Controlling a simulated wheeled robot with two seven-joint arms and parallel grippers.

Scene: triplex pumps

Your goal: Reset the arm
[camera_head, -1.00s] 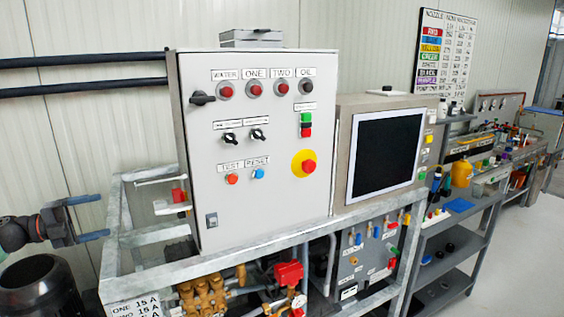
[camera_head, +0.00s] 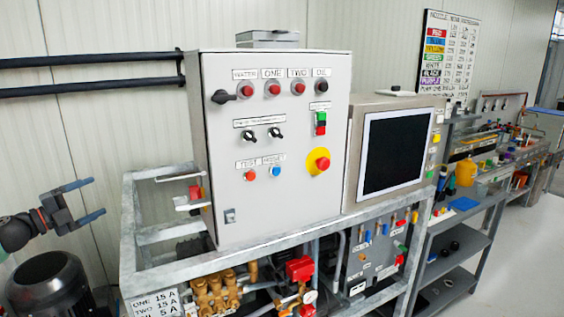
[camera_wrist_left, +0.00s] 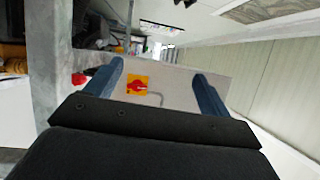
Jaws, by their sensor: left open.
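My left gripper (camera_head: 80,203) is at the far left in the head view, left of the metal frame. It is open, with two blue fingers apart and nothing between them. The gripper also shows in the left wrist view (camera_wrist_left: 160,88), with its fingers spread. Beyond the fingers there is a grey panel (camera_wrist_left: 180,76) with a red rotary switch on a yellow plate (camera_wrist_left: 137,86). The fingers look apart from it. My right gripper is not in view.
A grey control cabinet (camera_head: 277,217) with knobs, lamps and a red stop button (camera_head: 322,163) stands on the metal frame (camera_head: 180,255). A screen (camera_head: 396,150) is at its right. A dark motor (camera_head: 48,285) sits below the left gripper. Shelves with bottles (camera_head: 450,248) stand further right.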

